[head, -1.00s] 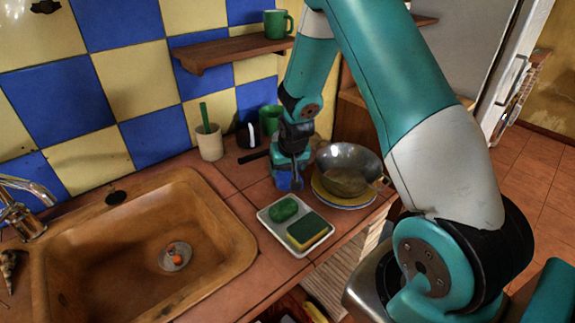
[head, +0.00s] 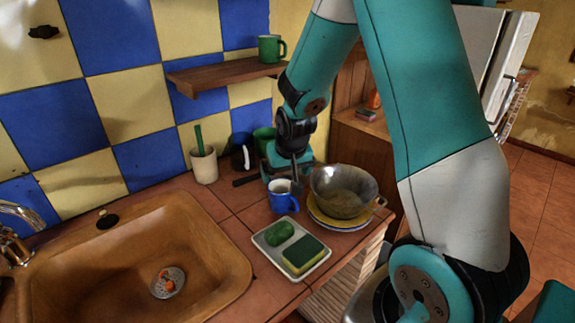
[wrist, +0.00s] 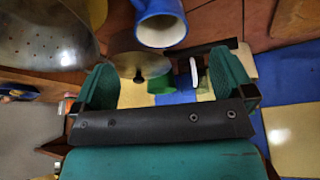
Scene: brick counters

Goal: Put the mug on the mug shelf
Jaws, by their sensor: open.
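A blue mug (head: 283,197) with a white inside stands upright on the tiled counter, just left of the metal colander. In the wrist view the mug (wrist: 160,24) shows at the top edge, partly cut off and outside the fingers. My gripper (head: 290,166) is just behind the mug and a little above it in the head view. Its two teal fingers are spread, with no mug between them, in the wrist view (wrist: 160,78). The wooden mug shelf (head: 215,76) is on the tiled wall, with a green mug (head: 270,49) at its right end.
The colander (head: 343,186) sits on a yellow plate right of the mug. A white tray (head: 268,247) with a green soap and a sponge is in front. A cream cup (head: 204,166), a dark mug (head: 242,152) and a green container (head: 264,137) stand along the wall. The sink (head: 130,255) is left.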

